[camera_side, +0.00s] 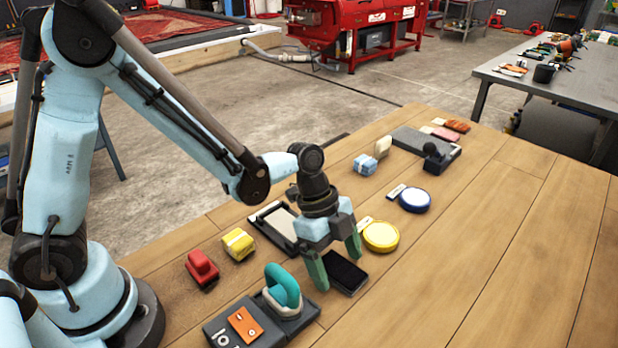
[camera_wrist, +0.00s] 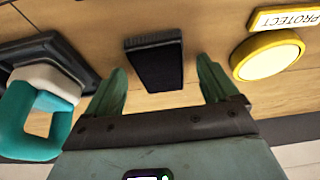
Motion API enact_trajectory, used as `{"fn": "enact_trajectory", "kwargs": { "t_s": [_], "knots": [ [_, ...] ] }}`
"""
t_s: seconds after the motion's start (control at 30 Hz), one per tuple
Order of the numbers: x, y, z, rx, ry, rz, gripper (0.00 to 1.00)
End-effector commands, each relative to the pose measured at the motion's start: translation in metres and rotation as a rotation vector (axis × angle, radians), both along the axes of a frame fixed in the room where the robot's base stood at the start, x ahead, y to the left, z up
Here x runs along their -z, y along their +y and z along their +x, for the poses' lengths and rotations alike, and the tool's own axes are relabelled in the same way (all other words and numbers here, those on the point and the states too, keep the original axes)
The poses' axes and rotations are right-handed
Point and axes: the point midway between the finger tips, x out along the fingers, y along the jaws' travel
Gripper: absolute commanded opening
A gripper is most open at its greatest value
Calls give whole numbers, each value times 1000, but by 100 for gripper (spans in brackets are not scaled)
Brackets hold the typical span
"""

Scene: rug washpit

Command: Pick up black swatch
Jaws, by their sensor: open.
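The black swatch (camera_side: 344,273) is a thin dark rectangle lying flat on the wooden table. In the wrist view the black swatch (camera_wrist: 154,62) sits ahead of the gap between the fingers, a little left of centre. My gripper (camera_side: 338,264) has green fingers pointing down beside the swatch. In the wrist view my gripper (camera_wrist: 162,85) is open and empty, with one finger on each side of the line to the swatch. Whether the fingertips touch the table cannot be told.
A round yellow tin (camera_side: 381,236) with a label plate stands right of the swatch. A teal-handled tool (camera_side: 283,287) on a dark base stands left of it. A black-framed tray (camera_side: 275,228) lies behind my gripper. The table's right side (camera_side: 480,260) is bare.

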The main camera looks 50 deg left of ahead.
Motion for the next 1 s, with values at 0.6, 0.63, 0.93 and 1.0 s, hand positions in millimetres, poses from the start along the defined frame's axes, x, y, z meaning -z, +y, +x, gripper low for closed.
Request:
{"fn": "enact_trajectory", "kwargs": {
  "t_s": [0.6,0.63,0.93,1.0],
  "knots": [
    [-1,0,0,1,0,0,26],
    [-1,0,0,1,0,0,26],
    [-9,0,0,1,0,0,26],
    [-16,0,0,1,0,0,26]
  ]
}}
